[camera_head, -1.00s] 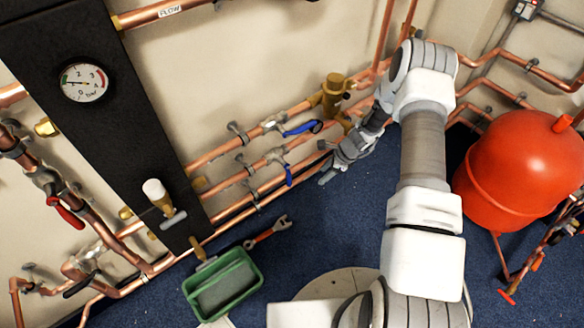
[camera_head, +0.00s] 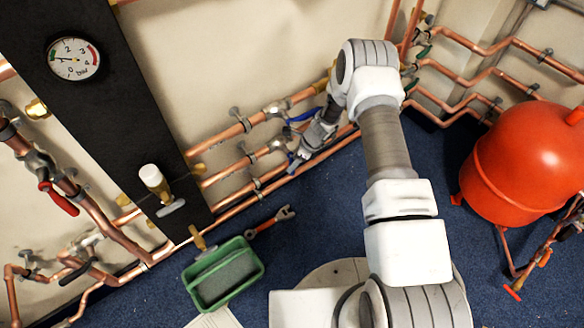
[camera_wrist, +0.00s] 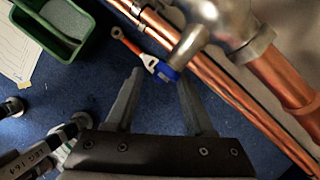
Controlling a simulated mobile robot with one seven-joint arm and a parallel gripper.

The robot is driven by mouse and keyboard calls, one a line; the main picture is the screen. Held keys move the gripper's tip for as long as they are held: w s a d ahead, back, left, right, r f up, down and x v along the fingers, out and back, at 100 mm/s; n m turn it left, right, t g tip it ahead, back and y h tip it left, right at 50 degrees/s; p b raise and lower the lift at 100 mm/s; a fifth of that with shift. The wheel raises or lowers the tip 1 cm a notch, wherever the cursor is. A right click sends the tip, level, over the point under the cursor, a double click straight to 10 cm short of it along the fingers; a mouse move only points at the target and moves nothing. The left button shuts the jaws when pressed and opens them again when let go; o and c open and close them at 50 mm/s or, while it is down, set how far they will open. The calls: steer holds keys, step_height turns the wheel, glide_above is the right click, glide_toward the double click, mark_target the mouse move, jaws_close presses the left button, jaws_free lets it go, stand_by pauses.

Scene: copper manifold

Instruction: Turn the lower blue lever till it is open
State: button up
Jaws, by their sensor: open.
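The lower blue lever (camera_wrist: 166,73) shows in the wrist view as a short blue end below its steel valve body (camera_wrist: 215,22). It lies between the tips of my gripper (camera_wrist: 160,80), whose two fingers are spread apart. I cannot tell whether either finger touches it. In the head view my gripper (camera_head: 299,163) is at the lower valve (camera_head: 278,144) and hides most of the lever. The upper blue lever (camera_head: 303,116) lies along the pipe above, just over my gripper.
Copper pipes (camera_head: 225,172) run along the wall close behind the lever. A green tray (camera_head: 222,276) and an orange-handled wrench (camera_head: 268,222) lie on the blue floor. A red tank (camera_head: 525,160) stands at the right. A red lever (camera_head: 60,199) is at the left.

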steer(key=shift+b+x, duration=0.3)
steer(key=shift+x, duration=1.15)
steer(key=shift+d, duration=0.15)
jaws_close()
